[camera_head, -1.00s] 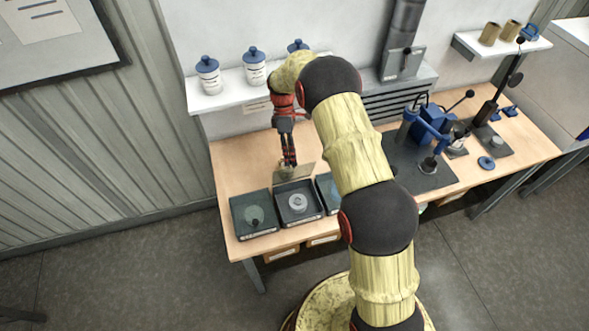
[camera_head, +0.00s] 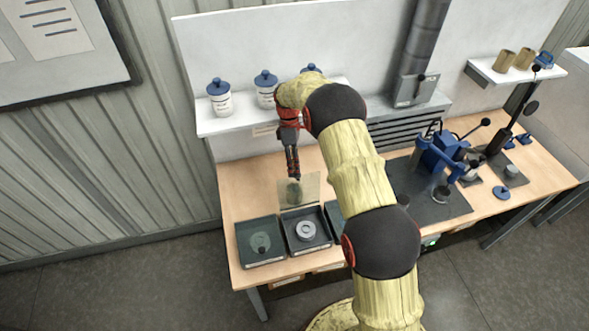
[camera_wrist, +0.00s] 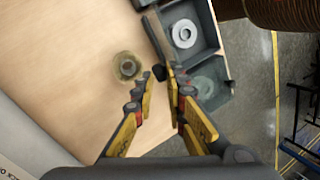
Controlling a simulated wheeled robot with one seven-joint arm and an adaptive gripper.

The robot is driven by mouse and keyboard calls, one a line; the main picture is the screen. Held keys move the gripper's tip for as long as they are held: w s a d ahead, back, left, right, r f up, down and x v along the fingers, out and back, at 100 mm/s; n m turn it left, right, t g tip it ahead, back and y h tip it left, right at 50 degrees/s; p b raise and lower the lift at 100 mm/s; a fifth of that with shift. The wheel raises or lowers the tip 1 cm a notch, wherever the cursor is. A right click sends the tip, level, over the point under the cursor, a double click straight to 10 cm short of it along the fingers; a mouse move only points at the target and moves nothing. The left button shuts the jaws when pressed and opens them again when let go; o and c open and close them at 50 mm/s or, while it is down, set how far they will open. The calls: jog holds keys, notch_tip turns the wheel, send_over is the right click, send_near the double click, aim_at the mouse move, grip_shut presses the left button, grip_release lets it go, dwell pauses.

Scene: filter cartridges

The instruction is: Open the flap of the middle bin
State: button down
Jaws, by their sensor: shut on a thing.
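The middle bin (camera_head: 324,241) is a dark square box, open on top, with a pale grey ring-shaped cartridge (camera_head: 306,231) inside. Its see-through flap (camera_head: 311,187) stands raised at the bin's back edge. In the wrist view the flap (camera_wrist: 156,38) shows nearly edge-on. My gripper (camera_head: 294,177) is above and behind the bin, at the flap's upper edge. In the wrist view its fingertips (camera_wrist: 160,82) are close around a small dark knob (camera_wrist: 160,73) at the flap's edge. The fingers partly hide this contact.
The left bin (camera_head: 260,243) has its flap down. The right bin is mostly hidden by my arm. An olive round object (camera_wrist: 128,66) lies on the table (camera_wrist: 70,80) behind the flap. Lidded white jars (camera_head: 220,100) stand on a shelf above. A blue press (camera_head: 437,155) stands at right.

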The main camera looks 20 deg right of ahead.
aim_at(298, 178)
jog(key=s+f, duration=0.2)
jog(key=f, duration=0.1)
jog(key=shift+d+f+g, duration=0.15)
jog(key=shift+d+g, duration=0.05)
jog(key=shift+g, duration=0.1)
jog(key=c, duration=1.9)
grip_release()
jog(key=shift+d, duration=0.1)
jog(key=o, duration=0.4)
jog(key=shift+w+d+f, duration=0.1)
jog(key=shift+d, duration=0.1)
jog(key=o, duration=0.5)
jog(key=shift+a, duration=0.1)
jog(key=shift+o, duration=0.2)
jog(key=shift+w+a, duration=0.1)
jog(key=shift+a, duration=0.2)
jog(key=shift+c, duration=0.5)
jog(key=shift+r, duration=0.4)
jog(key=shift+c, duration=0.4)
jog(key=r, duration=1)
jog(key=shift+w+d+r, duration=0.15)
jog(key=shift+w+d, duration=0.05)
jog(key=shift+d, duration=0.05)
jog(key=c, duration=0.5)
